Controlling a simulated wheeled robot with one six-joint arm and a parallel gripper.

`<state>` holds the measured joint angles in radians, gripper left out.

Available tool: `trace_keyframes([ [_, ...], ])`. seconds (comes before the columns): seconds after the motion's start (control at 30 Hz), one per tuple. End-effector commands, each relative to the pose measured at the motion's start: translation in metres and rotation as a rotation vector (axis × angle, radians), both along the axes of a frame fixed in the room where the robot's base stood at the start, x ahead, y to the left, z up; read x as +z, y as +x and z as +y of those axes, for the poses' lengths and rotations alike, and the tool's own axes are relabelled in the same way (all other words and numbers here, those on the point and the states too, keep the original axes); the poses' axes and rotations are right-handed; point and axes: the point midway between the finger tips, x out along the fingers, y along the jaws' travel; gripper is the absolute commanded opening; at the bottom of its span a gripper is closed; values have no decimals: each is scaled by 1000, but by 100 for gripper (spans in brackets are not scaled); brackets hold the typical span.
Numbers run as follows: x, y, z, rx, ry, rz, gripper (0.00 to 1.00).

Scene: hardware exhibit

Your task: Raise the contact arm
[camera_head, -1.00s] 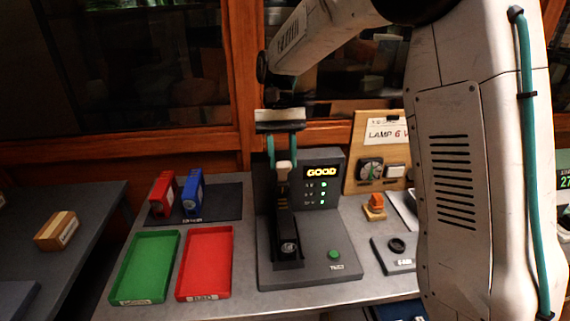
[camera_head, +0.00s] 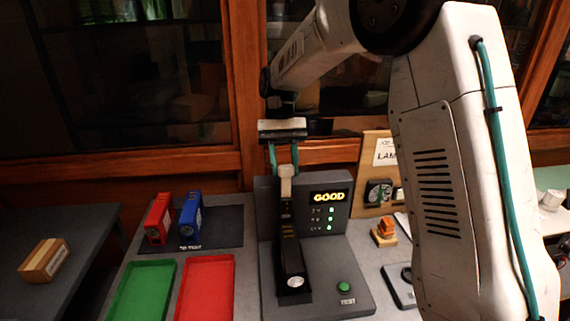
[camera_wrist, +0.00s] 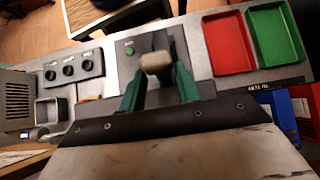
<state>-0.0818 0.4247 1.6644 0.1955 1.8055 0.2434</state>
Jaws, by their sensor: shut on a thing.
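The tester (camera_head: 334,264) is a grey stand with an upright panel whose yellow display reads GOOD. Its contact arm (camera_head: 286,222) is a dark lever running from the cradle up to a pale knob (camera_head: 287,172) at the panel's top edge. My gripper (camera_head: 283,158) is above it, its teal fingers on either side of the knob, shut on it. In the wrist view the knob (camera_wrist: 156,62) sits between the fingertips (camera_wrist: 158,68). A round silver face (camera_head: 295,281) shows at the low end of the cradle; what it belongs to is unclear.
A red block (camera_head: 158,218) and a blue block (camera_head: 191,216) stand on a dark mat. A green tray (camera_head: 141,291) and a red tray (camera_head: 206,288) lie left of the tester. A green TEST button (camera_head: 344,287) is at its front right. A lamp board (camera_head: 376,165) stands behind right.

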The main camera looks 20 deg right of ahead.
Motion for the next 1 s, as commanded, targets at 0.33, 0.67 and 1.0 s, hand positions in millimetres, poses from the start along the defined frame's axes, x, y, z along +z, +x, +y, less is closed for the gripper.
trace_keyframes([
  [0.33,-2,1,-1,-1,-2,-1,43],
  [0.67,0,1,-1,-2,-1,-1,55],
  [1.0,33,35,-8,-4,-1,-3,55],
])
